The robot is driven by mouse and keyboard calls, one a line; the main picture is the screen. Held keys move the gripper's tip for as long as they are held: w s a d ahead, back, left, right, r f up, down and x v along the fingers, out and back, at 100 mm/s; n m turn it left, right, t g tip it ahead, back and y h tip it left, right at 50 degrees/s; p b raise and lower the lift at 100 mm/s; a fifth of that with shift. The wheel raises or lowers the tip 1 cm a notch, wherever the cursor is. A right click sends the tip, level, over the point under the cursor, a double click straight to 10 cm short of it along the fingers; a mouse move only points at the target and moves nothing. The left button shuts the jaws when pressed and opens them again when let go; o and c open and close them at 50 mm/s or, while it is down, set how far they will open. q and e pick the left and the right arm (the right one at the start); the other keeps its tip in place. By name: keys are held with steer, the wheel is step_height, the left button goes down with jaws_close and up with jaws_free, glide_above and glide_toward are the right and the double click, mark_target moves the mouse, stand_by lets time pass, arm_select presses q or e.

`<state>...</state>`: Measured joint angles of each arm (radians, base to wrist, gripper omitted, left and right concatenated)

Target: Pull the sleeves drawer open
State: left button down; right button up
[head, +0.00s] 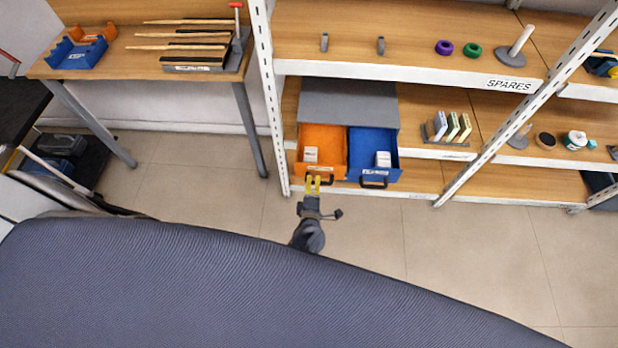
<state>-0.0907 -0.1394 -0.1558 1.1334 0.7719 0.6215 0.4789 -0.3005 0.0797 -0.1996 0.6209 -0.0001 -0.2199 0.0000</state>
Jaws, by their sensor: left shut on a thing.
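A grey drawer cabinet (348,104) stands on the middle shelf of the white rack. Its orange drawer (334,138) and blue drawer (368,141) both stick out, with their insides showing. Each holds a small pale block and has a dark handle and a white front label too small to read, so I cannot tell which is the sleeves drawer. My left gripper (313,183), with yellow fingertips, is shut on the orange drawer's handle (327,181). The fingers hide part of that handle. The blue drawer's handle (373,184) is free. My right gripper is not in view.
A shelf above holds a purple ring (444,47), a green ring (473,50) and a grey peg stand (516,48). Upright pads (447,127) stand right of the cabinet. A wooden table (115,68) is at left. Tiled floor (400,235) lies open before the rack.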

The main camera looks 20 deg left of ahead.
arm_select(q)
steer(key=c, duration=1.4)
jaws_free()
steer(key=f+v, duration=0.2)
steer(key=v, duration=1.1)
steer(key=shift+s+f, duration=0.25)
steer(key=shift+f, duration=0.1)
